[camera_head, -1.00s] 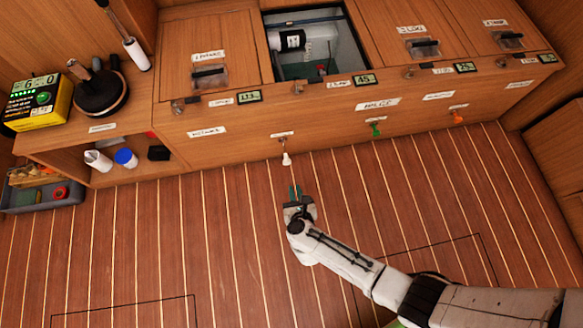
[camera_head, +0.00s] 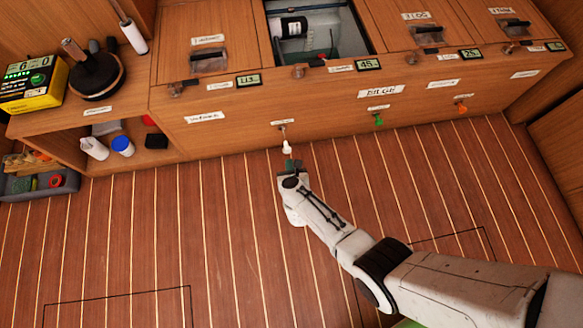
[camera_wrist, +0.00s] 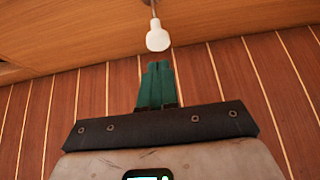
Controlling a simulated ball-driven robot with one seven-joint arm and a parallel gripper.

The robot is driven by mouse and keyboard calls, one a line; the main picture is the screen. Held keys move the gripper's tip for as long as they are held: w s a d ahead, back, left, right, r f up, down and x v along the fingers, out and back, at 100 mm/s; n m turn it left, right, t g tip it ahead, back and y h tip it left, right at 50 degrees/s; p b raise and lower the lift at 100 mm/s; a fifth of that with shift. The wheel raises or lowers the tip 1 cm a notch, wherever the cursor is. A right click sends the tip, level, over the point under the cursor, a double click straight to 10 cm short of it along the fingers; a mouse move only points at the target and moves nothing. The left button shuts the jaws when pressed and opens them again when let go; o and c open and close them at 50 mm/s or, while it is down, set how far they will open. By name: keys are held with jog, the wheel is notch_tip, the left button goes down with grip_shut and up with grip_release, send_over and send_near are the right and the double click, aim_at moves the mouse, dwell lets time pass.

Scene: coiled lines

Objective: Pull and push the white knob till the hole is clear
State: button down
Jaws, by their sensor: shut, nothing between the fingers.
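The white knob (camera_head: 287,147) hangs on a thin rod at the front of the wooden locker. It also shows in the wrist view (camera_wrist: 157,36), just beyond my fingertips. My gripper (camera_head: 292,165) is just below the knob in the head view. Its green fingers are shut together with nothing between them, and in the wrist view (camera_wrist: 158,68) a small gap shows between their tips and the knob. An open square hole (camera_head: 318,40) in the locker top holds a white cylinder with a black band (camera_head: 289,28). The bottom of the hole is partly hidden by its front edge.
A green knob (camera_head: 378,120) and an orange knob (camera_head: 462,107) are on the same front, to the right. A shelf with bottles (camera_head: 94,148) and a grey bin (camera_head: 30,186) are at left. The plank floor before the locker is clear.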

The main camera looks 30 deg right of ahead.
aim_at(285, 144)
jog(key=shift+w+d+r+b, duration=0.15)
jog(key=shift+w+d, duration=0.1)
jog(key=shift+w, duration=0.55)
jog(key=shift+w+d+f+b, duration=0.15)
jog(key=shift+w+d, duration=0.1)
jog(key=shift+w, duration=0.5)
jog(key=w, duration=0.1)
jog(key=w+d+b, duration=0.1)
jog(key=w, duration=0.1)
jog(key=w+b, duration=0.1)
jog(key=w, duration=0.1)
jog(key=shift+d+f, duration=0.1)
jog(key=shift+d, duration=0.25)
jog(key=shift+w+b, duration=0.3)
jog(key=shift+b, duration=0.05)
jog(key=shift+w+r, duration=0.15)
jog(key=shift+r, duration=0.1)
jog(key=shift+d, duration=0.1)
